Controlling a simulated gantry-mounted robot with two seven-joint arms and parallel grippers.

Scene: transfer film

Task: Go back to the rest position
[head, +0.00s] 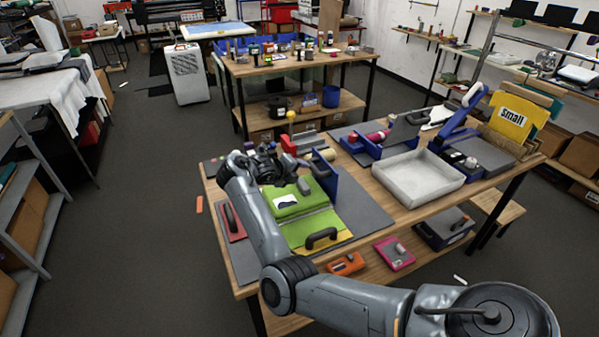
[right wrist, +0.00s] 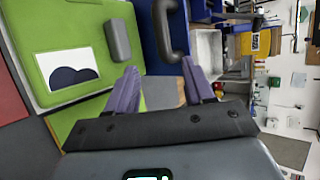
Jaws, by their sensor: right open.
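My right arm reaches in from the lower right and bends up over the workbench (head: 412,214). My right gripper (head: 290,178) is above the far left part of the bench, over a green board (head: 300,232). In the right wrist view, its two purple-grey fingers (right wrist: 160,88) stand apart with nothing between them. The green board also shows there (right wrist: 60,25), with a white and dark blue picture and a grey block (right wrist: 118,40) on it. In the head view, the wrist hides part of the board's far end. My left gripper is not in view.
A blue upright panel (head: 325,172) with a dark handle stands close to the right of the gripper. A red float (head: 232,222) lies left of the board. A white tray (head: 457,184) and a yellow "Small" bin (head: 512,117) are farther right.

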